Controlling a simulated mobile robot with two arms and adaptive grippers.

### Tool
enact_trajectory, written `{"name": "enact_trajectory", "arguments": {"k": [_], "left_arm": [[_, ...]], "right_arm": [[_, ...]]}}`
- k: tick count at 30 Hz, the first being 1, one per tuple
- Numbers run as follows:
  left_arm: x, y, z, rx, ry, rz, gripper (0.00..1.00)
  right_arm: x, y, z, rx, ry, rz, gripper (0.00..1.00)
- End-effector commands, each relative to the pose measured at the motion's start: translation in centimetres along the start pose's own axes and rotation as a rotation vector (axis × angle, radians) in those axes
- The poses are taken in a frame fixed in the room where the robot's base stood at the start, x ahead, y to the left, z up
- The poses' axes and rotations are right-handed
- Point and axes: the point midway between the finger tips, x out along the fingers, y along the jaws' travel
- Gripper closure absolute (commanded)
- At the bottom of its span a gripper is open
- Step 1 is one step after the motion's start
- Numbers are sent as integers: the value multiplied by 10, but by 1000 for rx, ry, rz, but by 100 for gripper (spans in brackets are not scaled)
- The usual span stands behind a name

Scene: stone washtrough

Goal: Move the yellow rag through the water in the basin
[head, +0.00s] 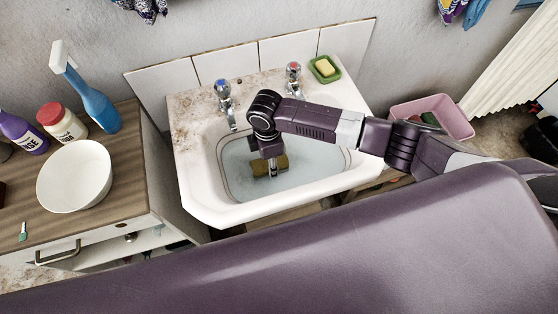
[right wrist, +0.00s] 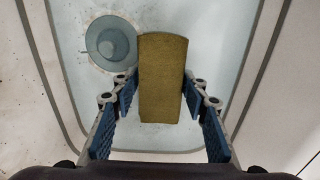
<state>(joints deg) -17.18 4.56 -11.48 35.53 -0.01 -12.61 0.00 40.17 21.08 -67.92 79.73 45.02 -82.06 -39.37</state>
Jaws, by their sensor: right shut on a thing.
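The yellow rag (head: 269,170), olive-yellow and rolled or folded into a block, is in the basin (head: 215,207) at the water (head: 305,160). It also shows between the fingers in the right wrist view (right wrist: 162,75). My right gripper (head: 270,165) points down into the basin from above and is shut on the rag, with one finger on each side. I cannot tell how deep the rag sits in the water. A round grey drain or plug (right wrist: 111,42) shows beside the rag. My left gripper is not in view.
Two taps, blue-topped (head: 224,100) and red-topped (head: 293,77), stand behind the basin. A green soap dish (head: 325,69) sits at its back right corner. A wooden counter on the left holds a white bowl (head: 75,178) and a blue spray bottle (head: 92,103). A pink tub (head: 452,116) is right.

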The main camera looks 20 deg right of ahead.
Motion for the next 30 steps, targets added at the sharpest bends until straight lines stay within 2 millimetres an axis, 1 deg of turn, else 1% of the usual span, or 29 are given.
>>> {"name": "enact_trajectory", "arguments": {"k": [5,8,15,19,22,30], "left_arm": [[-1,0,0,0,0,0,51],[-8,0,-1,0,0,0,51],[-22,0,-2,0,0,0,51],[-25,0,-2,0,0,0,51],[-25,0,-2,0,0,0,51],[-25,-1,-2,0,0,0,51]], "right_arm": [[-1,0,2,0,0,0,88],[-2,0,12,2,-2,-2,88],[-3,0,46,2,-1,-1,88],[-1,-1,57,1,0,-2,88],[0,0,60,0,1,-1,88],[-1,0,60,0,1,0,88]]}}
